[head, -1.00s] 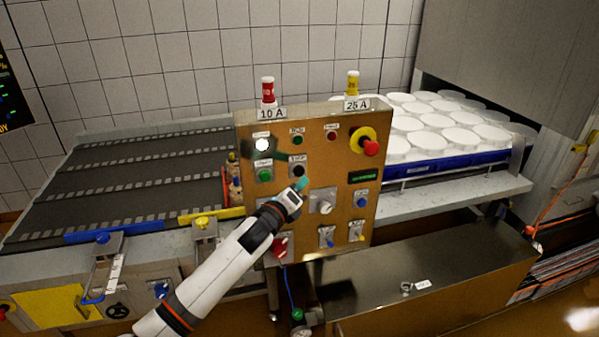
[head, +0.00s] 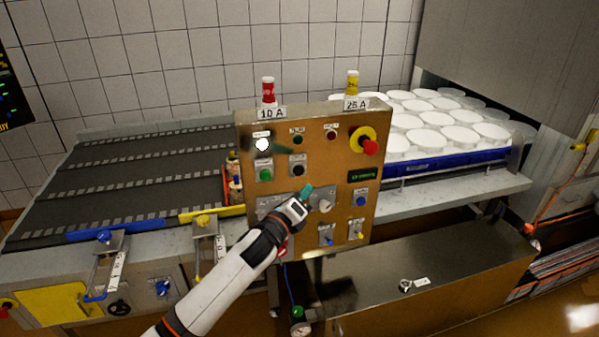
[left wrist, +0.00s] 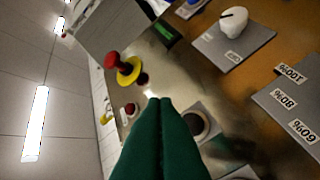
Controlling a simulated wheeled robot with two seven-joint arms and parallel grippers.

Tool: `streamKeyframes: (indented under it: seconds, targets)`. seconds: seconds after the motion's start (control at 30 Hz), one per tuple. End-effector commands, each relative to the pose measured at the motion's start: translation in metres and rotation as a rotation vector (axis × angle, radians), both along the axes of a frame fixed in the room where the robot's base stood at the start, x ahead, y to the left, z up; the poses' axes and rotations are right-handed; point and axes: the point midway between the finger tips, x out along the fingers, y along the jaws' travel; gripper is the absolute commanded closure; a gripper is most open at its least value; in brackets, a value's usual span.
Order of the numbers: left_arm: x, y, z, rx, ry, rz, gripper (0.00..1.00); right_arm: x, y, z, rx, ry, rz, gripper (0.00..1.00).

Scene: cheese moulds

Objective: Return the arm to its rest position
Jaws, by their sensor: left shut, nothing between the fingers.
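My left arm reaches in from the bottom of the head view. Its gripper (head: 305,193) is in front of the control panel (head: 335,225), left of the white rotary knob (head: 324,206). In the left wrist view the green fingers (left wrist: 160,105) are closed together with nothing between them. That view also shows the panel face (left wrist: 190,75), the white knob (left wrist: 233,22) with percent labels, and the red emergency button (left wrist: 113,61) on its yellow ring. I cannot tell whether the fingertips touch the panel. My right gripper is not in view.
Labelled red (head: 268,90) and yellow (head: 352,84) fuses stand on the panel top. A conveyor (head: 130,185) runs to the left. White round moulds (head: 430,120) fill a blue-edged tray at the right. A steel-topped box (head: 440,265) stands below right.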

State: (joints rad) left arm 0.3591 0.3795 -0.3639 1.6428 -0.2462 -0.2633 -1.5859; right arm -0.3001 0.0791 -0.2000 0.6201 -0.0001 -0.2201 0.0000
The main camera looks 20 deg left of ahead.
Motion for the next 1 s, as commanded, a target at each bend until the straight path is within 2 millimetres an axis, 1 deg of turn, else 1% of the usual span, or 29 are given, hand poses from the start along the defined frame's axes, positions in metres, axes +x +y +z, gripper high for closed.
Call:
streamKeyframes:
  seconds: [0.17,0.23,0.27,0.37,0.4,0.47,0.5,0.57,0.6,0.67,0.7,0.77,0.8,0.87,0.9,0.97,1.0]
  targets:
    - [0.000,0.000,0.000,-0.001,0.001,0.001,1.00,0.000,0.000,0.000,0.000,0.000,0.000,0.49]
    - [0.000,0.001,-0.007,-0.012,0.014,0.002,1.00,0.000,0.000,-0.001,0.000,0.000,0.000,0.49]
    - [0.000,0.002,-0.014,-0.024,0.026,0.004,1.00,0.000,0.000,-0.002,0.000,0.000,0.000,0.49]
    - [-0.002,0.007,-0.055,-0.103,0.108,0.022,1.00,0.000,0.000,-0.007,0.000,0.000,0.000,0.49]
    - [-0.004,0.011,-0.079,-0.150,0.157,0.033,1.00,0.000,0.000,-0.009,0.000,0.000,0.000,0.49]
    - [-0.010,0.017,-0.121,-0.236,0.238,0.060,1.00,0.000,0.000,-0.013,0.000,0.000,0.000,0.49]
    - [-0.016,0.020,-0.152,-0.299,0.297,0.080,1.00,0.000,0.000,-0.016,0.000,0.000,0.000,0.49]
    - [-0.028,0.026,-0.197,-0.396,0.385,0.118,1.00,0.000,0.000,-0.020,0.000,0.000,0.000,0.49]
    - [-0.038,0.030,-0.226,-0.457,0.440,0.147,1.00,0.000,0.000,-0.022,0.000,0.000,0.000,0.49]
    - [-0.055,0.034,-0.269,-0.552,0.520,0.194,1.00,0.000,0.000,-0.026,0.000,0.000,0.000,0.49]
    - [-0.067,0.038,-0.297,-0.611,0.572,0.229,1.00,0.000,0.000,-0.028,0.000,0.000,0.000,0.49]
    - [-0.089,0.041,-0.338,-0.700,0.644,0.284,1.00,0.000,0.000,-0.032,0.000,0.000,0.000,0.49]
    - [-0.105,0.043,-0.364,-0.759,0.691,0.324,1.00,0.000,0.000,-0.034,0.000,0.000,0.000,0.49]
    - [-0.131,0.046,-0.403,-0.845,0.758,0.390,1.00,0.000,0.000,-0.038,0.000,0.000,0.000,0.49]
    - [-0.150,0.048,-0.428,-0.901,0.801,0.436,1.00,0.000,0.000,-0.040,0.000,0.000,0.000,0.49]
    - [-0.180,0.050,-0.463,-0.983,0.859,0.511,1.00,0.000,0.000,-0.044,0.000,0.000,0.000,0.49]
    - [-0.201,0.050,-0.485,-1.037,0.897,0.562,1.00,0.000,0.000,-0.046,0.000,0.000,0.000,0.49]
